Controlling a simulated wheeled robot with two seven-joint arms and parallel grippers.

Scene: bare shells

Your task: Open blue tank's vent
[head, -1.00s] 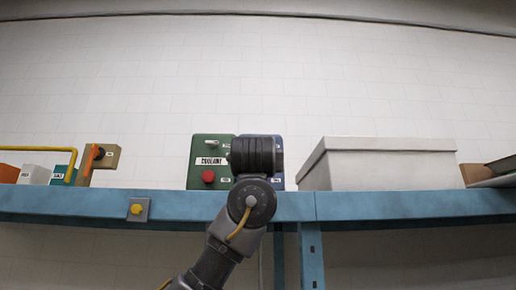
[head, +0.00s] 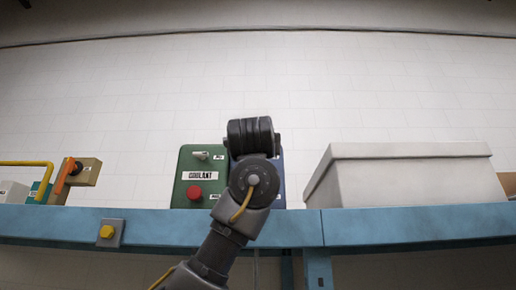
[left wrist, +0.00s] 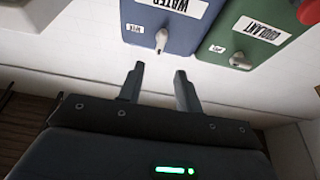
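The blue tank (left wrist: 195,22) carries a WATER label and shows upside down in the left wrist view. A pale lever (left wrist: 161,40), probably its vent, sticks out near the edge closest to my gripper, by a small label too blurred to read. In the head view my arm hides most of the blue tank (head: 281,188). My left gripper (left wrist: 160,70) is open and empty, its fingers pointing toward the pale lever with a gap between. The head view does not show its fingers. My right gripper is not in view.
A green COOLANT tank (head: 183,183) with a red knob (head: 194,193) and its own pale lever (left wrist: 241,61) stands beside the blue one. A big grey box (head: 400,180) stands right on the blue bench (head: 400,226). An orange-handled box (head: 86,172) stands left.

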